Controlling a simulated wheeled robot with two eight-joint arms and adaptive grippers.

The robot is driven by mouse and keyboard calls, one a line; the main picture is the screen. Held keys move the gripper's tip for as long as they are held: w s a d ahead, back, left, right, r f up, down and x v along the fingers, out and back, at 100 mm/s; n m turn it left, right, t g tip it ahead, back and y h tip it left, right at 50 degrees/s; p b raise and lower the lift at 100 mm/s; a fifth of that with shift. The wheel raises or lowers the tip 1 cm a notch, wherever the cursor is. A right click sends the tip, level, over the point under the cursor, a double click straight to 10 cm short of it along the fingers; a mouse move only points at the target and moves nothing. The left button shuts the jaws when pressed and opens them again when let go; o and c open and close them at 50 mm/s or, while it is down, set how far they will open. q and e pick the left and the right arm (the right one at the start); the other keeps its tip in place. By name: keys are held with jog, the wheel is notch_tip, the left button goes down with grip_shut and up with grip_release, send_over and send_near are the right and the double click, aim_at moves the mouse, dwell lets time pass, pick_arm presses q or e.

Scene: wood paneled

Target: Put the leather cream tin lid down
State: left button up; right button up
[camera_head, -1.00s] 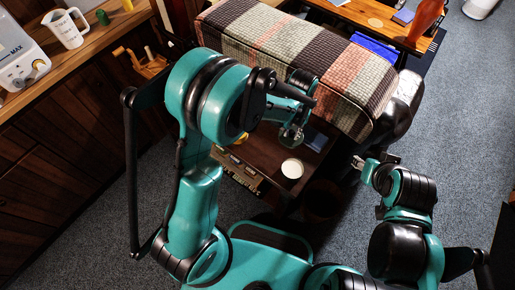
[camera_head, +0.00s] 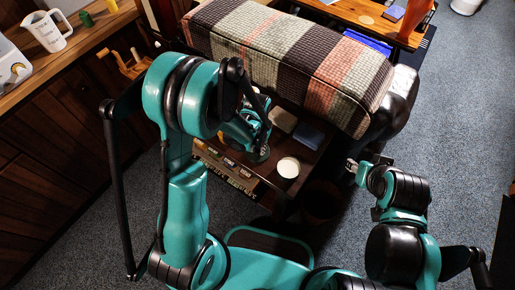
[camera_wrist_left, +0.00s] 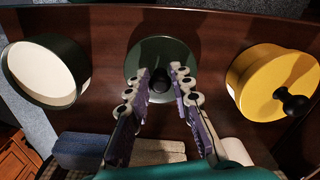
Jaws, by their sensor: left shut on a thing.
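The leather cream tin lid, a dark green disc with a black knob, is at the upper middle of the left wrist view (camera_wrist_left: 160,50). In the head view the lid (camera_head: 260,155) shows below my left gripper (camera_head: 254,143). That gripper is shut on the lid's knob, its fingers also plain in the left wrist view (camera_wrist_left: 160,88). I cannot tell whether the lid touches the table. The open tin (camera_head: 288,167) with pale cream stands to its right in the head view. My right gripper (camera_head: 364,166) is apart, right of the table; its jaw opening is unclear.
A yellow tin (camera_wrist_left: 272,82) with a black knob stands on the dark wooden table (camera_wrist_left: 108,110), opposite the open tin. A pale block (camera_head: 282,120) and a blue-grey block (camera_head: 308,135) lie behind. A striped padded bench (camera_head: 290,55) stands beyond the table.

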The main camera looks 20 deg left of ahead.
pick_arm(q)
jog(key=shift+f, duration=0.1)
jog(key=o, duration=0.9)
jog(key=shift+o, duration=0.2)
jog(key=shift+r, duration=0.4)
notch_tip(320, 180, up, 12)
jog(key=f+p, duration=0.1)
jog(key=p, duration=0.4)
jog(key=s+a+r+t, duration=0.2)
jog(key=s+r+t, duration=0.1)
jog(key=s+r, duration=0.2)
jog(key=s+a+r+n+t, duration=0.1)
jog(key=s+r+t, duration=0.3)
jog(key=r, duration=0.6)
jog(key=shift+s+a, duration=0.6)
jog(key=shift+a, duration=0.25)
